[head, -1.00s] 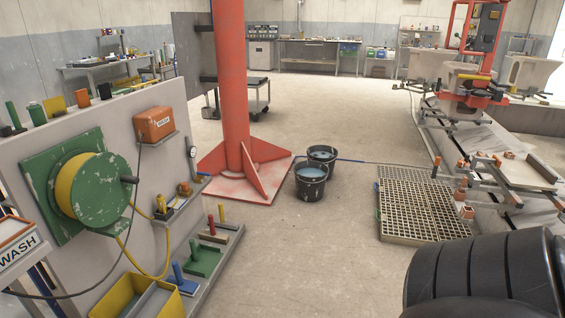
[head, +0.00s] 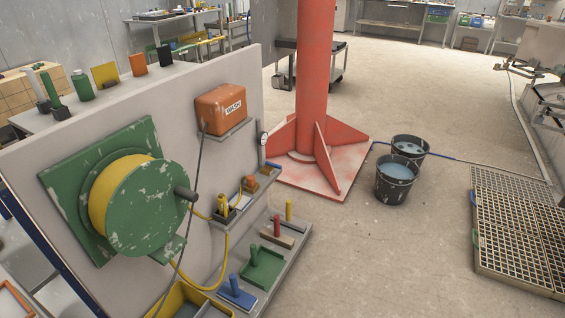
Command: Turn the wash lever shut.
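I cannot pick out a wash lever for sure. An orange box (head: 221,109) with a small white label, too small to read surely, sits on a bracket on the grey panel (head: 190,150). A dark cable runs down from the box. A round gauge (head: 262,139) is at the panel's right end. Below it, a narrow shelf holds a small orange block (head: 249,183) and a yellow-and-black fitting (head: 222,205) by the yellow hose. Neither of my grippers is in view.
A green hose reel (head: 147,205) juts from the panel. Upright-handled blue (head: 236,291), green (head: 263,268) and red (head: 277,233) pieces stand on a low ledge. A red column (head: 314,80), two buckets (head: 396,180) and a floor grating (head: 520,235) lie beyond.

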